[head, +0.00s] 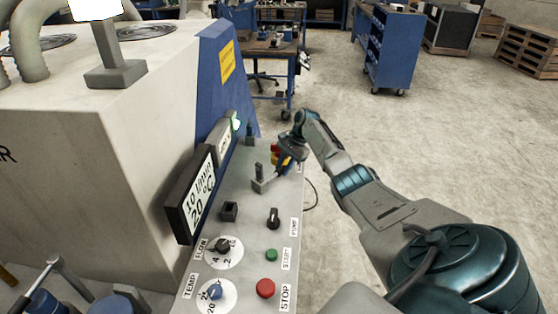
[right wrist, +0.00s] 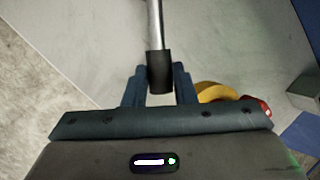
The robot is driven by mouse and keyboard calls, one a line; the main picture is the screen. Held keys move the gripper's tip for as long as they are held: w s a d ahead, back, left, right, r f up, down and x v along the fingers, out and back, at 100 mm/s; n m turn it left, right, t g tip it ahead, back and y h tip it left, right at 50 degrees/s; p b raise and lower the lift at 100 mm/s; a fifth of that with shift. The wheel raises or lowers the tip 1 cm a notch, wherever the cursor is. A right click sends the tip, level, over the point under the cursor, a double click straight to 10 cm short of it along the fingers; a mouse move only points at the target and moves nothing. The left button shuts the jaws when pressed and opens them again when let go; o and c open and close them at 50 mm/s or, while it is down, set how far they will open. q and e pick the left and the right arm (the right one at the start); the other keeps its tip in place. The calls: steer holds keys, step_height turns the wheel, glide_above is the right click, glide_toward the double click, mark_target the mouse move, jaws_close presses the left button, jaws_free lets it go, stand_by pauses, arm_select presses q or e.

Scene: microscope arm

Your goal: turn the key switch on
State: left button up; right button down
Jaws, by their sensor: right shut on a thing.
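The control panel (head: 248,225) runs away from me in the head view. A black turn switch (head: 273,217) labelled PUMP sits on its right side; I cannot tell whether any control is the key switch. In the right wrist view, the gripper (right wrist: 159,82) is shut on the black end of a metal rod (right wrist: 155,25). The rod's far end is out of frame.
A red and yellow button (head: 275,153) is close to my right gripper. A display (head: 190,195), green START button (head: 271,255), red STOP button (head: 265,288) and dials are nearer. The large grey machine (head: 95,150) stands left. Open floor (head: 440,140) lies right.

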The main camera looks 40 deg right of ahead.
steer(key=shift+w, duration=0.1)
stand_by(0.3)
steer(key=c, duration=1.2)
jaws_free()
steer(key=b+v, duration=0.3)
steer(key=v, duration=0.7)
steer(key=shift+d+r, duration=0.15)
steer(key=shift+r, duration=0.2)
